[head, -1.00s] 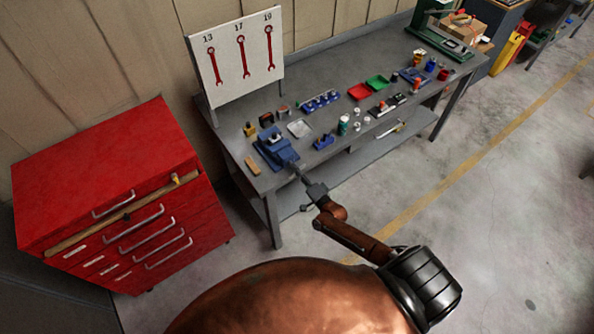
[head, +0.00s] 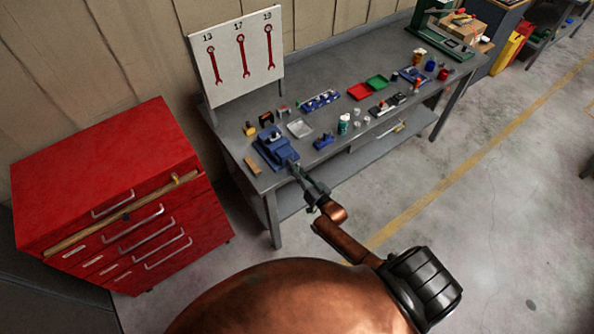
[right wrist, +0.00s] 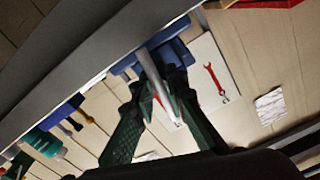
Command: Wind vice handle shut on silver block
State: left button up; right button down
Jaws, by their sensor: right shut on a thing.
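The blue vice (head: 271,150) sits at the near left edge of the grey workbench, and part of it shows in the right wrist view (right wrist: 172,52). My right gripper (head: 296,172) is at the vice's front, just past the bench edge. In the right wrist view, its dark fingers (right wrist: 160,88) are shut on the pale metal vice handle (right wrist: 149,72), which runs between them. I cannot make out the silver block between the jaws at this size. My left gripper is not in view.
On the grey bench (head: 325,90) are a metal tray (head: 299,128), a small blue holder (head: 324,141), a green bottle (head: 343,124) and red and green bins. A wrench board (head: 238,60) stands behind. A red tool cabinet (head: 110,180) stands left. Floor to the right is clear.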

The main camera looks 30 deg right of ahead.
jog(key=shift+f+n, duration=0.15)
jog(key=shift+n, duration=1.25)
jog(key=c, duration=1.9)
grip_release()
jog(key=shift+c, duration=0.2)
jog(key=s, duration=1.2)
jog(key=shift+d, duration=0.45)
jog(key=shift+c, duration=0.2)
